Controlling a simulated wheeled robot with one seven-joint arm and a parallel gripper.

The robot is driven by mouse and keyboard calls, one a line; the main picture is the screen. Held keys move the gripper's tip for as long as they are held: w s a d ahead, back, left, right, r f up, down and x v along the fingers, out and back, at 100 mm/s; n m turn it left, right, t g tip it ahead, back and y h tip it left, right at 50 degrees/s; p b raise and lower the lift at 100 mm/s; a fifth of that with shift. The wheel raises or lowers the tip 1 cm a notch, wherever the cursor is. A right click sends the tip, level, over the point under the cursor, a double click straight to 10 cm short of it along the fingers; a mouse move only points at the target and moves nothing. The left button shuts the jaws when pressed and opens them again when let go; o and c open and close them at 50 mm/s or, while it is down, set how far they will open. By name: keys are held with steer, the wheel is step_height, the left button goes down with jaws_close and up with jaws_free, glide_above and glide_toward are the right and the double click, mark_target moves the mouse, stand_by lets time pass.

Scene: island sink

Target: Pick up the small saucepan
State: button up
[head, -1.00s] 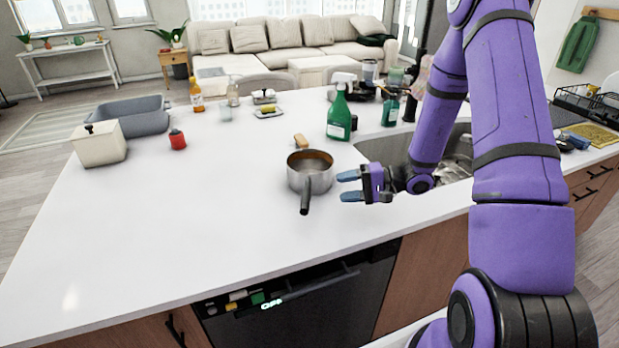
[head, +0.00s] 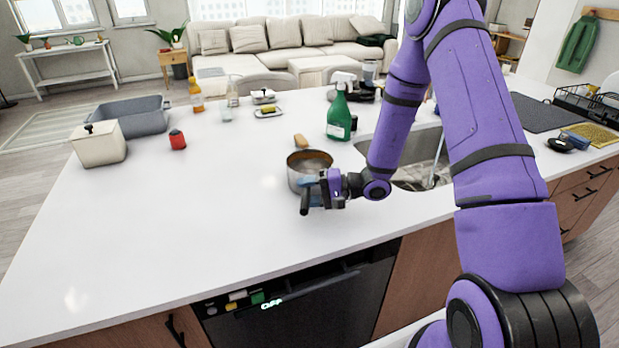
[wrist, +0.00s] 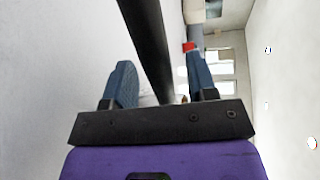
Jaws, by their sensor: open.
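The small saucepan (head: 297,165) is a grey metal pot with a brown inside and a dark handle (head: 304,200) toward the front of the white island counter. My gripper (head: 309,191) is at the pan's handle, just in front of the pot, and hides part of the handle and pot wall. In the wrist view the dark handle (wrist: 146,45) runs between the two blue fingers of my gripper (wrist: 162,85), apart from the left finger. The jaws are open around it.
A green spray bottle (head: 339,118) and the sink (head: 408,178) are to the right of the pan. A wooden-looking item (head: 300,141) lies behind it. The counter's front left is clear.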

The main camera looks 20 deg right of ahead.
steer(key=shift+w+a, duration=0.1)
steer(key=shift+a, duration=0.05)
jaws_close()
steer(key=shift+r, duration=0.1)
